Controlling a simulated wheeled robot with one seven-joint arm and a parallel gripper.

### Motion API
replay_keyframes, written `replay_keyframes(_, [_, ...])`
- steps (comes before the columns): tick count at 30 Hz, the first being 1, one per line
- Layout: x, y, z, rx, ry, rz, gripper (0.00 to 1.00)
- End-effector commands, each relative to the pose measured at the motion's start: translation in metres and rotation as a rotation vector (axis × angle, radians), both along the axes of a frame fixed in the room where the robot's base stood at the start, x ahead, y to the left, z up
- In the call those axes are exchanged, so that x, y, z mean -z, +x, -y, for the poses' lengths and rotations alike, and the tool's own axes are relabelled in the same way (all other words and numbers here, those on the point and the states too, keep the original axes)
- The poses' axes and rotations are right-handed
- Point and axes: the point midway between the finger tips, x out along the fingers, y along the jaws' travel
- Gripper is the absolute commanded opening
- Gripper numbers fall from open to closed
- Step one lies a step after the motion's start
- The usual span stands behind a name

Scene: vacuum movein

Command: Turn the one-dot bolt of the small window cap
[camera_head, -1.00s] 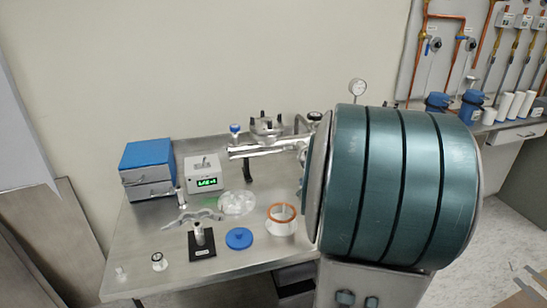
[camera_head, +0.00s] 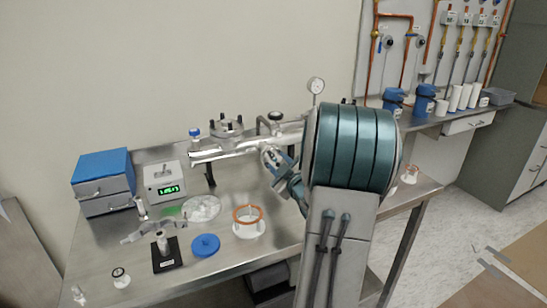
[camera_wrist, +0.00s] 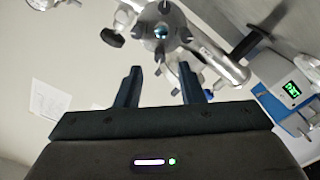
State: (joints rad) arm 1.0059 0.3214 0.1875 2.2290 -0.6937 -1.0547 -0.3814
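In the wrist view, my gripper (camera_wrist: 160,82) points at a round metal cap (camera_wrist: 161,30) with a small bluish glass centre. I take it for the small window cap. I cannot make out dots, so I cannot tell the one-dot bolt. The two dark fingers stand wide apart with nothing between them. The cap appears beyond the fingertips, with no contact visible. In the head view, my teal arm hides part of the metal tube (camera_head: 235,148) and most of that area.
The steel table (camera_head: 225,270) holds blue-topped drawers (camera_head: 102,168), a box with a green display (camera_head: 165,181), an orange-rimmed white ring (camera_head: 248,228), a blue disc (camera_head: 206,245) and a black-based stand (camera_head: 166,256). An upright flange (camera_head: 227,127) and a gauge (camera_head: 316,86) stand behind.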

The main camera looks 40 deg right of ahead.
Motion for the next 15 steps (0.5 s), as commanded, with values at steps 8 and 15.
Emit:
replay_keyframes(8, [0.0, 0.037, 0.009, 0.0, 0.001, 0.0, 0.35])
replay_keyframes(15, [0.0, 0.044, 0.011, 0.001, 0.0, 0.0, 0.35])
